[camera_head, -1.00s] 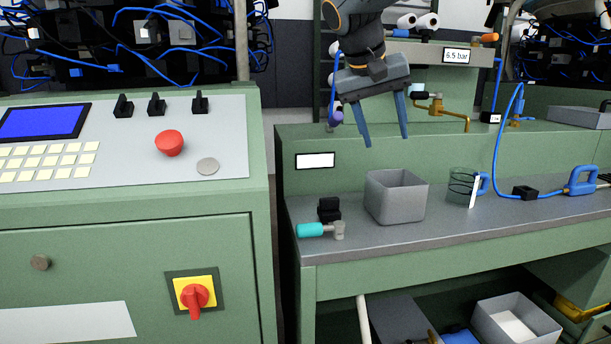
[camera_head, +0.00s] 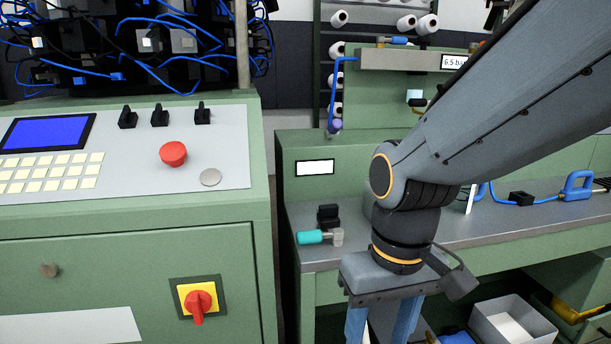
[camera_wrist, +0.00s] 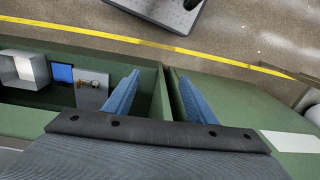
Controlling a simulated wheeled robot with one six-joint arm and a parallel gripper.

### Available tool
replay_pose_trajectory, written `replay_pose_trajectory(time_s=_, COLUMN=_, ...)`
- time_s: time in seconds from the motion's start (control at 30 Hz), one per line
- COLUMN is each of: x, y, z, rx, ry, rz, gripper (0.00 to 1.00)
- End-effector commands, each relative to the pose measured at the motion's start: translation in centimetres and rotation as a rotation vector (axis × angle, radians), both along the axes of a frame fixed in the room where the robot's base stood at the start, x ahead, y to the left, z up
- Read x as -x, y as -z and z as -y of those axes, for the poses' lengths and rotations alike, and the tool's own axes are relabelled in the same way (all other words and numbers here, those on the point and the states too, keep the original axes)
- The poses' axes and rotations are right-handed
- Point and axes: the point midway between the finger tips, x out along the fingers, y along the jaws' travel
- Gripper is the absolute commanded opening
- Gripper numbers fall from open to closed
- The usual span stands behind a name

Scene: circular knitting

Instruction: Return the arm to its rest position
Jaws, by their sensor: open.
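My arm reaches in from the right in the head view, across the front of the green workbench (camera_head: 480,232). My gripper (camera_head: 383,328) points down in front of the bench's front edge, its blue fingers running to the bottom of the picture. In the wrist view my gripper (camera_wrist: 168,98) shows two blue fingers wide apart with nothing between them. Behind them are the gap between the bench and the green cabinet, and the floor (camera_wrist: 235,55). My arm hides the part of the bench top where the grey bin stood.
The green control cabinet (camera_head: 130,250) with a red button (camera_head: 173,153) stands left. A teal-handled tool (camera_head: 320,237) and a blue-handled tool (camera_head: 577,186) lie on the bench. A grey box (camera_head: 508,322) is on the lower shelf. A yellow line (camera_wrist: 100,36) crosses the open floor.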

Motion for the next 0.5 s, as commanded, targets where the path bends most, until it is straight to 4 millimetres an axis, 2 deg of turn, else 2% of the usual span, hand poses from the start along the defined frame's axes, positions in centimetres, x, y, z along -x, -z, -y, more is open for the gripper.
replay_pose_trajectory(time_s=0.03, x=0.1, y=-0.8, z=0.3, rx=0.002, ry=0.011, rz=-0.002, gripper=0.51)
replay_pose_trajectory(time_s=0.27, x=-0.2, y=-3.3, z=2.0, rx=0.014, ry=0.069, rz=-0.003, gripper=0.51)
replay_pose_trajectory(time_s=0.5, x=-0.1, y=-6.6, z=4.8, rx=0.029, ry=0.151, rz=-0.006, gripper=0.51)
